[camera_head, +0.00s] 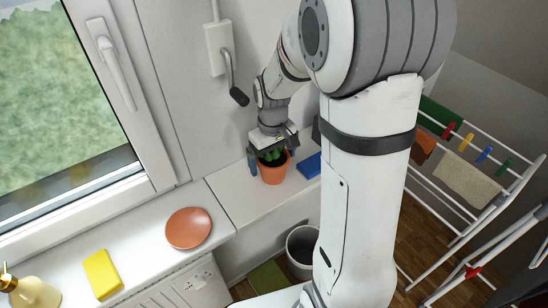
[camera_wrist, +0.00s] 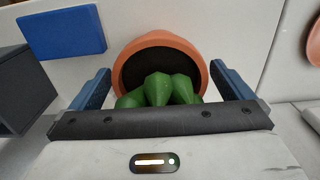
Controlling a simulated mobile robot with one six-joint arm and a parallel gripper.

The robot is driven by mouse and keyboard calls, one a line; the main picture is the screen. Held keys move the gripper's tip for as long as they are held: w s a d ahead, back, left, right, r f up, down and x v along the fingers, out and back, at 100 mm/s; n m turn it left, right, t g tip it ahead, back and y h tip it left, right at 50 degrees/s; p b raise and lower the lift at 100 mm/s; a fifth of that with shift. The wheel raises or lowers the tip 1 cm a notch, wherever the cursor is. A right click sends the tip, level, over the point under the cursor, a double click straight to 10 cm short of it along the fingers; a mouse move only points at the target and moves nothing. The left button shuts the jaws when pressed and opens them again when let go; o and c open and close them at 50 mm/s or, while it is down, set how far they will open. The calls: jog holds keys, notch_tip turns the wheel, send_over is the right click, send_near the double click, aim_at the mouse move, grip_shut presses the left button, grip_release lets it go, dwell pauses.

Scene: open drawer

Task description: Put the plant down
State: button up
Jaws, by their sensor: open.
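The plant is a green succulent (camera_wrist: 158,90) in a terracotta pot (camera_head: 273,174). In the head view the pot stands upright on the white counter by the wall. The pot's rim also shows in the wrist view (camera_wrist: 190,46). My gripper (camera_head: 271,165) is above and around the plant, with one blue finger on each side of the pot. In the wrist view my gripper (camera_wrist: 162,88) is open, with gaps between both fingers and the pot. The pot's underside is hidden in the wrist view.
A blue sponge (camera_head: 308,165) lies right of the pot. A terracotta saucer (camera_head: 188,228) and a yellow sponge (camera_head: 102,274) lie on the sill to the left. A bin (camera_head: 301,250) stands below the counter edge. A drying rack (camera_head: 470,185) is at right.

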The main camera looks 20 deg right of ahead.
notch_tip(320, 180, up, 7)
jog(key=shift+f+b, duration=0.2)
jog(key=shift+b, duration=0.1)
jog(key=shift+s+r, duration=0.15)
jog(key=shift+r, duration=0.15)
jog(key=s+r+m+t, duration=0.1)
jog(key=s+r, duration=0.1)
jog(key=s, duration=0.6)
jog(key=s+r+m+t, duration=0.2)
jog(key=s, duration=0.6)
jog(key=shift+a+m, duration=0.2)
jog(key=shift+m, duration=0.1)
jog(key=shift+c, duration=0.2)
